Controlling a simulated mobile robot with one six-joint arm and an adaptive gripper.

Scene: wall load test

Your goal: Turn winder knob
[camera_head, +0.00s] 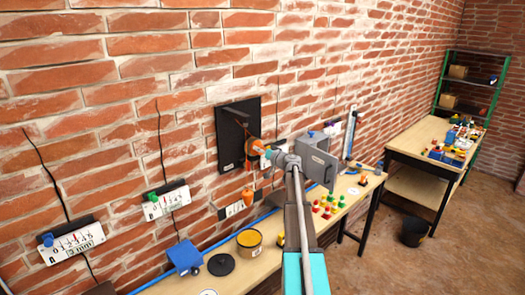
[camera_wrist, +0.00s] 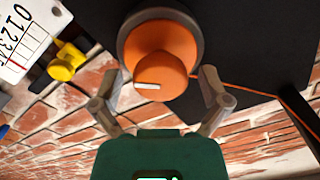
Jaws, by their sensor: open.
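The orange winder knob (camera_wrist: 165,50) sits on a dark round base against a black panel in the wrist view. A short white mark shows on its front end. In the head view the black panel (camera_head: 232,122) is on the brick wall, and the orange knob (camera_head: 253,147) shows at its lower right, partly hidden by my gripper. My gripper (camera_wrist: 160,82) is open, with one finger on each side of the knob's front part. Small gaps seem to show between the fingers and the knob; contact is not clear. An orange cord (camera_wrist: 235,88) runs right from the knob.
Scale A (camera_head: 72,243) and scale B (camera_head: 166,200) hang on the wall at left. A grey box (camera_head: 318,163) with an open door stands right of my arm. An orange weight (camera_head: 248,196) hangs below the panel. The bench holds a tin (camera_head: 249,243) and coloured pieces.

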